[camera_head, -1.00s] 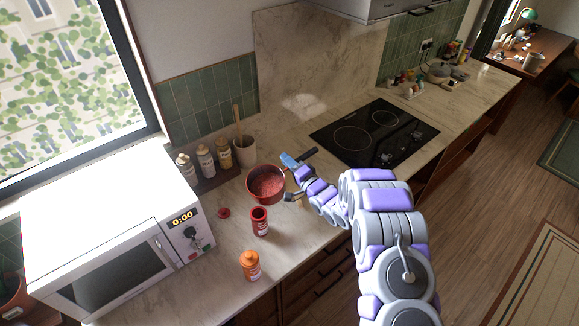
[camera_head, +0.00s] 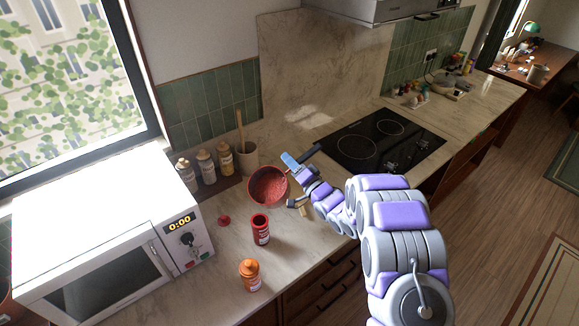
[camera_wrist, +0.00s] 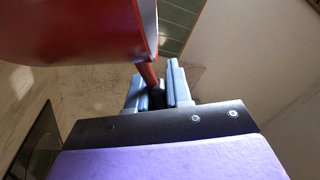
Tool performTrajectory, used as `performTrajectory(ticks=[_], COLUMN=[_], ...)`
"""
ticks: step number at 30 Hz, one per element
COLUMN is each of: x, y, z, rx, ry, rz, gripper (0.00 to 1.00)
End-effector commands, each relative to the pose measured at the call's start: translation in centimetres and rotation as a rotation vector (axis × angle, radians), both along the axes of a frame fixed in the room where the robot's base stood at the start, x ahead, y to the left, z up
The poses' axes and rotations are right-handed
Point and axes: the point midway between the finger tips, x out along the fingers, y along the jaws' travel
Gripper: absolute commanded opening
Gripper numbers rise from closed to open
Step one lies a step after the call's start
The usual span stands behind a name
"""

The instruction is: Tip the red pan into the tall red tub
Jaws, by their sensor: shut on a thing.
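The red pan (camera_head: 268,187) holds a red filling and is tilted, its inside turned toward the head camera. My gripper (camera_head: 291,163) is shut on the pan's handle, to the right of the bowl. In the wrist view the gripper fingers (camera_wrist: 158,88) close around the red handle, and the pan's outer wall (camera_wrist: 80,30) fills the upper left. The tall red tub (camera_head: 261,230) stands upright and open on the counter, below and slightly left of the pan in the head view. The pan is apart from the tub. A red lid (camera_head: 224,220) lies left of the tub.
An orange bottle (camera_head: 250,275) stands in front of the tub. The white microwave (camera_head: 105,250) is on the left. Several sauce bottles (camera_head: 206,166) and a utensil crock (camera_head: 246,158) stand behind. A black cooktop (camera_head: 380,143) lies to the right.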

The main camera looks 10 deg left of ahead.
Motion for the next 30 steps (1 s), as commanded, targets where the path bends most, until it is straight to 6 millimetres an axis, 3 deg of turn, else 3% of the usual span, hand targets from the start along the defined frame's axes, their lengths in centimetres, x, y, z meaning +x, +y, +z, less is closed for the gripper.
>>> performTrajectory(ticks=[30], x=[-1.6], y=[0.4], z=[1.9], rx=[-0.059], ry=[-0.195], rz=[-0.001], gripper=[0.0])
